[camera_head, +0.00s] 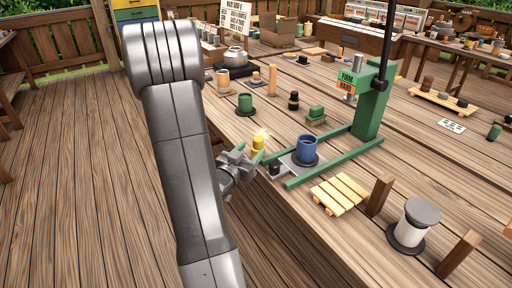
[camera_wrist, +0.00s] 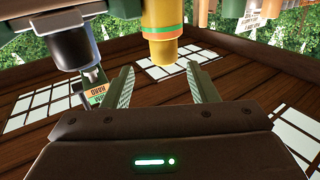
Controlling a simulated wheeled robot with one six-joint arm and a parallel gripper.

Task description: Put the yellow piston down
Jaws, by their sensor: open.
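The yellow piston (camera_head: 258,143) stands upright near the left edge of the wooden table, with a bright sparkle at its top. My gripper (camera_head: 250,154) is beside it, low at the table edge, with its jaws open. In the wrist view the piston (camera_wrist: 160,32) shows yellow with an orange and green band, just beyond and between the two spread fingers (camera_wrist: 162,72). The fingers look apart from it on both sides. Whether its foot rests fully on the table is hard to tell.
A green press (camera_head: 368,110) with a blue cup (camera_head: 306,149) on its base stands to the right. A small black cylinder (camera_head: 274,168) is close by. A green cup (camera_head: 245,102) and a black-and-orange piece (camera_head: 294,100) stand behind. A small yellow pallet (camera_head: 340,193) lies in front.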

